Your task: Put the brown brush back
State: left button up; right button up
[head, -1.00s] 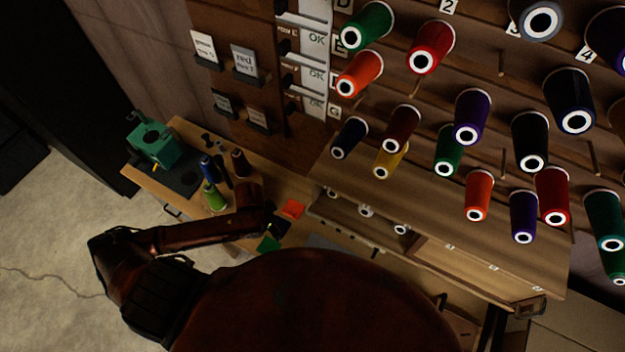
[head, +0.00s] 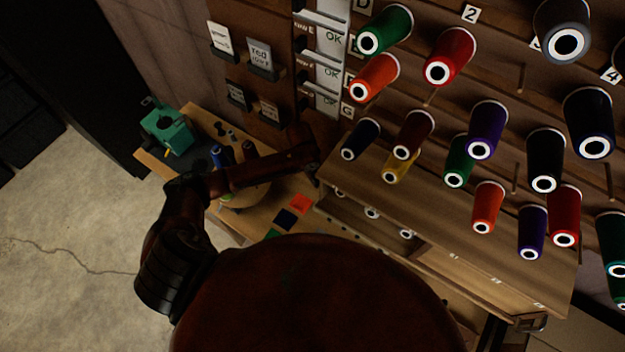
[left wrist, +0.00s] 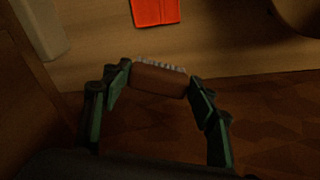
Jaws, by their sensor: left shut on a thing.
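The brown brush (left wrist: 160,79) is a small block with pale bristles along its far edge. In the left wrist view it sits between the two fingertips of my left gripper (left wrist: 158,84), which is shut on it. In the head view my left arm reaches right over the bench, and the left gripper (head: 318,140) is a dark shape in front of the lower thread wall; the brush cannot be made out there. My right gripper is not in view.
Thread cones, such as the dark blue one (head: 361,139), stick out of the wall on the right. A wooden ledge (head: 400,190) runs below them. An orange square (head: 300,204) and a dark square (head: 286,219) lie on the bench. A green device (head: 167,129) stands at the bench's far left.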

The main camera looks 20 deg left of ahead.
aim_at(309, 175)
pick_arm(q)
jog(key=shift+w+d+f, duration=0.1)
jog(key=shift+w+f, duration=0.2)
jog(key=shift+f, duration=0.2)
jog(key=shift+w+d+f, duration=0.1)
jog(key=shift+w+f, duration=0.2)
jog(key=shift+f, duration=0.2)
notch_tip(309, 175, down, 5)
jog(key=shift+a+r, duration=0.1)
jog(key=shift+r, duration=0.1)
jog(key=shift+w+f+p, duration=0.15)
jog(key=shift+f+p, duration=0.1)
jog(key=shift+p, duration=0.1)
jog(key=o, duration=1.1)
jog(key=shift+f, duration=0.1)
jog(key=r, duration=0.4)
jog(key=s+r, duration=0.1)
jog(key=r, duration=0.7)
jog(key=shift+s+a+r, duration=0.1)
jog(key=shift+s+a, duration=0.05)
jog(key=shift+a, duration=0.2)
